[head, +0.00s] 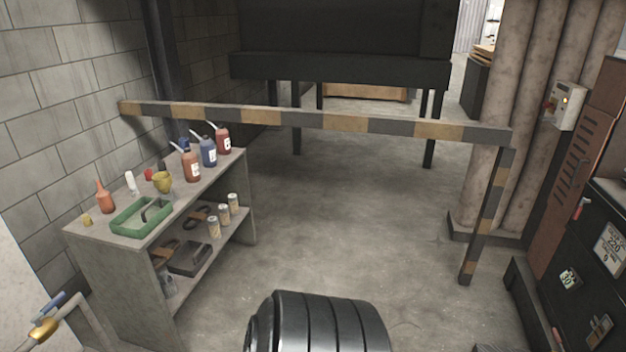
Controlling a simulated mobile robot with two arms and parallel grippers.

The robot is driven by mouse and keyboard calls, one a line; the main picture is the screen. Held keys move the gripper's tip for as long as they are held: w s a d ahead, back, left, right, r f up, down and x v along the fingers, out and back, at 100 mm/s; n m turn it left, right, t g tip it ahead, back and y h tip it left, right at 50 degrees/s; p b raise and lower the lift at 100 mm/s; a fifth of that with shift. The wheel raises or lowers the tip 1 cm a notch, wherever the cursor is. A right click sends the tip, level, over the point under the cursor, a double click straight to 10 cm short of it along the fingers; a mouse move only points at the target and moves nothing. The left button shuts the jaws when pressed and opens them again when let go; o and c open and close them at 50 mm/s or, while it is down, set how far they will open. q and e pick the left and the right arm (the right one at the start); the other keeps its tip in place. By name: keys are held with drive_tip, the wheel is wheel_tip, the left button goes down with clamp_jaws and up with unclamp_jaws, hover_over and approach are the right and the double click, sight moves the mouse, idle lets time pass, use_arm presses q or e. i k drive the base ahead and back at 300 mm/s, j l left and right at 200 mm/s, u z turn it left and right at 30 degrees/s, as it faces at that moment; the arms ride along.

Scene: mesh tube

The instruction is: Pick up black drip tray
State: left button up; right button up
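A dark, shallow, box-like tray (190,258), which looks like the black drip tray, sits on the lower shelf of the grey shelf unit (122,272) at the left. Its far end lies near several small cans (214,227). The top board is above it, and part of the lower shelf is hidden by the unit's side panel. A green tray (128,226) with a dark object in it rests on the top board. Neither of my grippers shows in the head view.
Bottles (191,166) and a yellow cup (162,182) stand on the top board. A striped barrier rail (330,121) crosses behind the shelf, with a post (485,215) at right. A brass valve (44,331) is bottom left. The concrete floor (350,240) in the middle is clear.

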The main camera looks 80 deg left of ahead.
sight(190, 258)
drive_tip(key=u, duration=3.65)
drive_tip(key=i+l+z, duration=0.1)
drive_tip(key=i+l, duration=0.2)
drive_tip(key=i, duration=0.15)
drive_tip(key=i+l+z, duration=0.15)
drive_tip(key=i, duration=0.3)
